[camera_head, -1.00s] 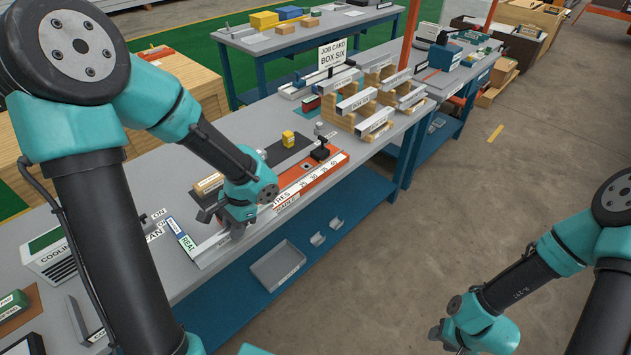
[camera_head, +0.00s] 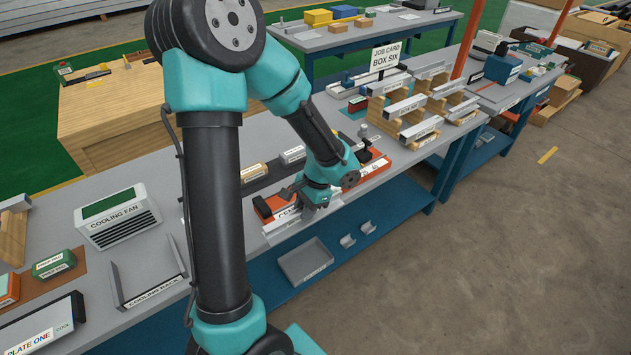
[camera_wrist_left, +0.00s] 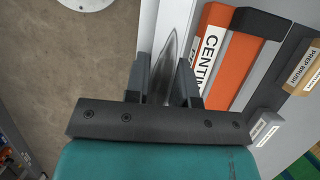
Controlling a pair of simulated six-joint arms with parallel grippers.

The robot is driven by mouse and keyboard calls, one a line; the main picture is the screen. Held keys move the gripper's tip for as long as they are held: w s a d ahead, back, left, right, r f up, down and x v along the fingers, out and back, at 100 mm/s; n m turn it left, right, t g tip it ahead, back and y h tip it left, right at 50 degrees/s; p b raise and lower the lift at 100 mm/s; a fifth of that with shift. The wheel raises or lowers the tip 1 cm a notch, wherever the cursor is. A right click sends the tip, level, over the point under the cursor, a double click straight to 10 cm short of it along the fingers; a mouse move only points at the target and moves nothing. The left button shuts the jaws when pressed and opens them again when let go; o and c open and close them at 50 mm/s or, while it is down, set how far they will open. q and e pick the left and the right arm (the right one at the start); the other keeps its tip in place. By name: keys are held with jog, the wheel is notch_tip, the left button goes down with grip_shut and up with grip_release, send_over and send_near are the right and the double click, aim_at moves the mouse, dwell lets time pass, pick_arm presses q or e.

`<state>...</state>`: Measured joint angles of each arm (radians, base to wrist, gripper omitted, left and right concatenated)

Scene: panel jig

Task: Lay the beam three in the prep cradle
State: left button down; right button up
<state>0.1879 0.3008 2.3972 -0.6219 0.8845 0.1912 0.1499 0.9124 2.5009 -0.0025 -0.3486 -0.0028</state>
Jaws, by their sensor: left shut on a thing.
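My left gripper (camera_head: 312,200) is low over the front edge of the bench, beside the orange centimetre rule. In the left wrist view its two fingers (camera_wrist_left: 168,85) are shut on a grey metal piece (camera_wrist_left: 172,55), which looks like a beam. In the head view a silvery length of metal (camera_head: 284,229) shows under the gripper along the bench edge. No beam number is readable, and the hand hides part of it. I cannot pick out a prep cradle by its label. My right gripper is not in view.
The orange rule (camera_wrist_left: 214,62) and prep brush block (camera_wrist_left: 303,72) lie close to the hand. A cooling fan (camera_head: 120,218) and cooling rack (camera_head: 150,292) stand left. A grey tray (camera_head: 305,262) sits on the lower shelf.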

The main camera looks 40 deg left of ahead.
pick_arm(q)
jog(key=w+a, duration=0.3)
jog(key=w+a+f, duration=0.1)
jog(key=w+a, duration=0.2)
jog(key=a, duration=0.1)
jog(key=w+a, duration=0.3)
jog(key=a, duration=0.1)
jog(key=shift+w+f, duration=0.2)
jog(key=shift+w, duration=0.15)
jog(key=shift+w+a, duration=0.15)
jog(key=shift+a, duration=0.05)
jog(key=shift+w+a+f, duration=0.15)
jog(key=shift+a+f, duration=0.05)
jog(key=shift+f, duration=1.6)
jog(key=shift+f, duration=0.15)
jog(key=c, duration=1)
grip_release()
jog(key=shift+o, duration=0.2)
